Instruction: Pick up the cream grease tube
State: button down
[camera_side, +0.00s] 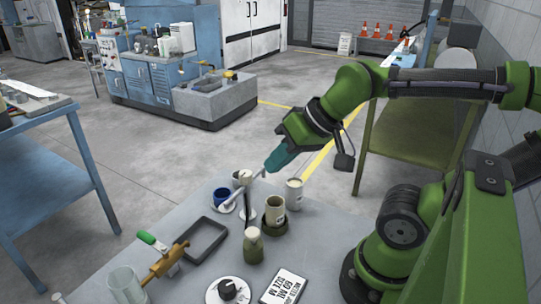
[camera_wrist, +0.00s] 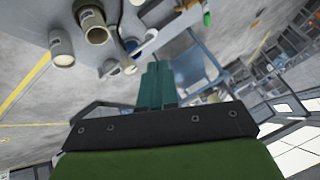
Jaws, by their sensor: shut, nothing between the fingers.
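My gripper (camera_side: 268,167) is shut and empty, raised over the far edge of the grey table. It points down and left; its teal fingers also show in the wrist view (camera_wrist: 153,68). A pale, slim, tube-like thing (camera_side: 238,196) slants just below the fingertips in the side view. It shows beyond the fingertips in the wrist view (camera_wrist: 150,38). Nearby stand a cream cylinder (camera_side: 294,192), a cream cup (camera_side: 275,208) in an olive holder, and a cream-topped olive container (camera_side: 253,245). I cannot tell for sure which is the cream grease tube.
A blue-and-white round item (camera_side: 222,197) sits at the table's far edge. A dark tray (camera_side: 204,240), a brass piece with a green handle (camera_side: 165,260), a clear jar (camera_side: 126,287), a black knob on a white disc (camera_side: 228,290) and a label plate (camera_side: 284,287) crowd the front.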

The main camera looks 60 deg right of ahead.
dwell(0.3)
jog(key=shift+c, duration=2.2)
grip_release()
jog(key=n+g+h, duration=0.2)
jog(key=n+g, duration=0.4)
send_over(275, 214)
jog(key=w+d, duration=0.1)
jog(key=w, duration=0.1)
notch_tip(275, 214, down, 4)
jog(key=n+g, duration=0.1)
jog(key=n, duration=0.1)
jog(key=shift+s+d+f, duration=0.15)
jog(key=shift+f, duration=2.6)
jog(key=shift+s+d+f, duration=0.15)
jog(key=shift+f, duration=2.65)
jog(key=shift+s+d+f, duration=0.15)
jog(key=shift+f, duration=2.6)
